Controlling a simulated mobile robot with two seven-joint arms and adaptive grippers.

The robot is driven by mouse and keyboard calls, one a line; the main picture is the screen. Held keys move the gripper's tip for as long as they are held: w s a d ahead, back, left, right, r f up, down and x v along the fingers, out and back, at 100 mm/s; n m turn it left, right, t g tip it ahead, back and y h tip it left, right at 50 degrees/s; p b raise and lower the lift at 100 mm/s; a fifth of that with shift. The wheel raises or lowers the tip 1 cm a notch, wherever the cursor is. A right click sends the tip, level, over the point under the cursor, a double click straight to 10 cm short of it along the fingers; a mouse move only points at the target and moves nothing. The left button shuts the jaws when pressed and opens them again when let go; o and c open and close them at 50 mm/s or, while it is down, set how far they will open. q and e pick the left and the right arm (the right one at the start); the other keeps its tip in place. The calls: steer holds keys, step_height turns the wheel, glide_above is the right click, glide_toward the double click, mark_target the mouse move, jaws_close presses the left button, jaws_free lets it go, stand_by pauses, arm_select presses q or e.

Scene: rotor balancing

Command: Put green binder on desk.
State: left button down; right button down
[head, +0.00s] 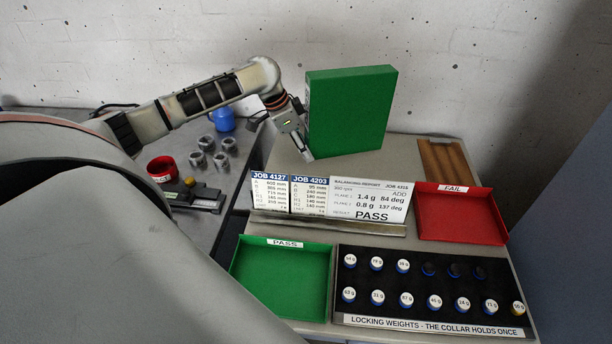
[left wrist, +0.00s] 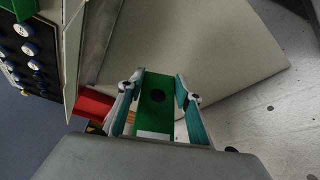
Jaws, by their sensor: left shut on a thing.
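The green binder (head: 352,112) is upright at the back of the desk (head: 365,163) in the head view. My left gripper (head: 306,147) is at its left edge, low down, and is shut on it. In the left wrist view the binder (left wrist: 157,112) shows as a narrow green strip with a dark round hole, between the two fingers of my left gripper (left wrist: 156,92). I cannot tell whether its lower edge touches the desk or is just above it. My right gripper is in neither view.
A card stand (head: 330,222) with job cards and a PASS report stands in front. Nearer are a green PASS tray (head: 285,284) and a black weight rack (head: 430,270). A red FAIL tray (head: 462,228) and brown grooved block (head: 445,163) are right. The wall is close behind.

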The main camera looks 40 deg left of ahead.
arm_select(q)
step_height(320, 180, down, 11)
steer(key=shift+r, duration=0.2)
steer(key=c, duration=1.4)
jaws_free()
steer(key=shift+f, duration=0.1)
steer(key=v, duration=1.2)
